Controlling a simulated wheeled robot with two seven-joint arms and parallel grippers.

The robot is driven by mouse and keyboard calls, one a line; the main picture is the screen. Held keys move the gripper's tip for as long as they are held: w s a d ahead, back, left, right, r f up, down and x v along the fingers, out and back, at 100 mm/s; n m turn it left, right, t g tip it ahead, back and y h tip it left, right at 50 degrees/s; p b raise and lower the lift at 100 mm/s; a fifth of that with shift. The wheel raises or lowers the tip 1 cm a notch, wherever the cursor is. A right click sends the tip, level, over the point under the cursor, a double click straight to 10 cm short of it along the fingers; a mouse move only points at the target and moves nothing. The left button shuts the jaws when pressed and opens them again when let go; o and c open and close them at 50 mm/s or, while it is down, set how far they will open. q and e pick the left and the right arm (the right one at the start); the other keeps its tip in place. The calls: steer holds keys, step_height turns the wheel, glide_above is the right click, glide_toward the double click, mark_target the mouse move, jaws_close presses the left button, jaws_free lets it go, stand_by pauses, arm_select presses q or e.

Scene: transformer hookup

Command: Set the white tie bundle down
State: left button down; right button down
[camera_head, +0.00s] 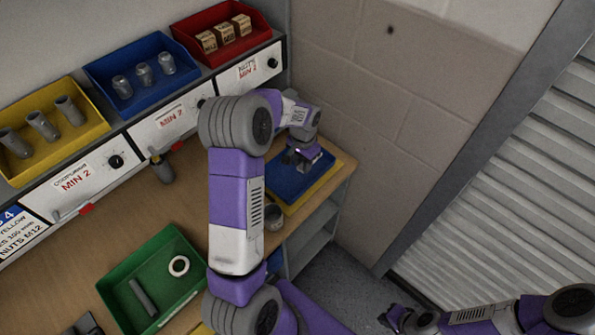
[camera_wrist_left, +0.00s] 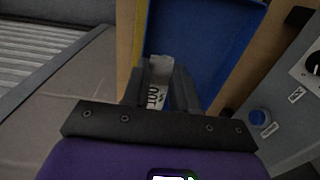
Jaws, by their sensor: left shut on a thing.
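My left gripper (camera_head: 300,160) is over the blue tray (camera_head: 285,195) at the back right end of the bench. In the left wrist view its fingers (camera_wrist_left: 163,95) are shut on the white tie bundle (camera_wrist_left: 159,71), which has a printed label. The blue tray (camera_wrist_left: 195,40) lies beyond the bundle there. I cannot tell whether the bundle touches the tray. In the head view the bundle is hidden by my gripper. My right gripper (camera_head: 397,318) is low at the right, away from the bench; its opening is unclear.
The blue tray sits on a yellow one (camera_head: 328,178) at the bench edge, near the wall. A green tray (camera_head: 177,240) holds a white ring (camera_head: 179,265) and a grey rod (camera_head: 143,298). Yellow, blue and red bins (camera_head: 220,48) line the shelf above the drawers.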

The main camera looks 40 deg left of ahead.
arm_select(q)
glide_above(299, 183)
step_height(299, 183, down, 6)
steer(key=shift+a+r, duration=0.1)
steer(key=shift+r, duration=0.05)
step_height(299, 183, down, 4)
steer(key=shift+r+b, duration=0.2)
steer(key=shift+b, duration=0.1)
steer(key=shift+f, duration=0.35)
steer(key=shift+f, duration=0.15)
steer(key=c, duration=0.9)
jaws_free()
